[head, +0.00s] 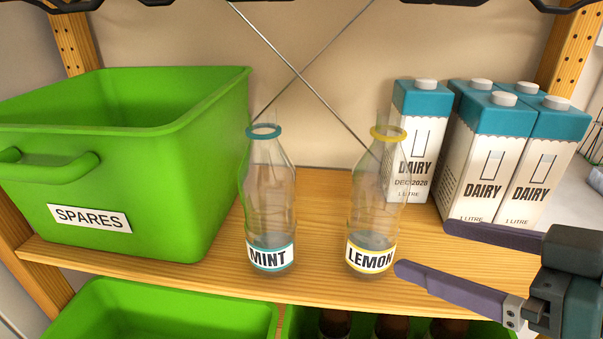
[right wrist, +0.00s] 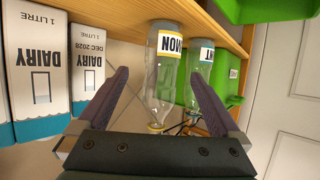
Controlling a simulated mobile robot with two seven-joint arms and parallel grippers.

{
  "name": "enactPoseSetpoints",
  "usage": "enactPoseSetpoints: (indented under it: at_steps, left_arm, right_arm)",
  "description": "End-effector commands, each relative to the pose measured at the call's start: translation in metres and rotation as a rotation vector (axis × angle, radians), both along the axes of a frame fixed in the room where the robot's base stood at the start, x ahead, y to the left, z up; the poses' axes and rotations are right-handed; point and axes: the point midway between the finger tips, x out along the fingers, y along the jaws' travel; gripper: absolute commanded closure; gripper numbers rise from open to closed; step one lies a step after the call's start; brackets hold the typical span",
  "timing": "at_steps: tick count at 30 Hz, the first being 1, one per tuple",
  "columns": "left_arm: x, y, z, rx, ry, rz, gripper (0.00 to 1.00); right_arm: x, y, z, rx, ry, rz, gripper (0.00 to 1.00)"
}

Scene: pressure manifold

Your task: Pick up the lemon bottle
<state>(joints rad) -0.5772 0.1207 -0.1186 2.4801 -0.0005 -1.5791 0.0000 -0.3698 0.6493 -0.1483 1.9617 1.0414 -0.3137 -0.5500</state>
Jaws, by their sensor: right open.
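The lemon bottle (head: 377,205) is clear glass with a yellow ring at its neck and a LEMON label. It stands upright on the wooden shelf, right of the mint bottle (head: 268,205), which has a teal ring. My right gripper (head: 420,248) is open and empty, reaching in from the right, with its near fingertip close to the lemon label. In the right wrist view, which is upside down, the lemon bottle (right wrist: 161,85) shows beyond and between the open fingers (right wrist: 160,85), with the mint bottle (right wrist: 197,75) behind it. My left gripper is not in view.
Several dairy cartons (head: 480,160) stand behind and right of the lemon bottle, close to my right gripper. A green SPARES bin (head: 150,180) fills the shelf's left side. More green bins (head: 170,315) sit below. The wooden shelf (head: 320,220) is bare between the two bottles.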

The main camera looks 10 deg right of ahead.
Motion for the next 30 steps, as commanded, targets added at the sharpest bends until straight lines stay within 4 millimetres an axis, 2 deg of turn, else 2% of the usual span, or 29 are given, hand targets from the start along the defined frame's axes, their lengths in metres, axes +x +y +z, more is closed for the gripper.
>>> enactPoseSetpoints:
  at_steps: [1,9,14,21,24,30]
  left_arm:
    - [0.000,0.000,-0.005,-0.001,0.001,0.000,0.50]
    - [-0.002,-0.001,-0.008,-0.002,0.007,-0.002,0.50]
    - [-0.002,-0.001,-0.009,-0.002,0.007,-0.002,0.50]
    - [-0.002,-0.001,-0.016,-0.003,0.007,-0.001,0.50]
    - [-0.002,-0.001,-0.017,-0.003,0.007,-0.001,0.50]
    - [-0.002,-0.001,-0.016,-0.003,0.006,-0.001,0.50]
  right_arm:
    - [0.003,0.000,-0.005,0.002,-0.003,-0.004,0.00]
    - [0.033,0.016,-0.016,0.004,-0.007,-0.007,0.00]
    - [0.042,0.023,-0.021,0.004,-0.005,-0.005,0.00]
    - [0.070,0.043,-0.037,0.004,-0.006,-0.006,0.00]
    - [0.076,0.047,-0.040,0.003,-0.004,-0.004,0.00]
    - [0.077,0.048,-0.041,0.001,-0.003,-0.003,0.00]
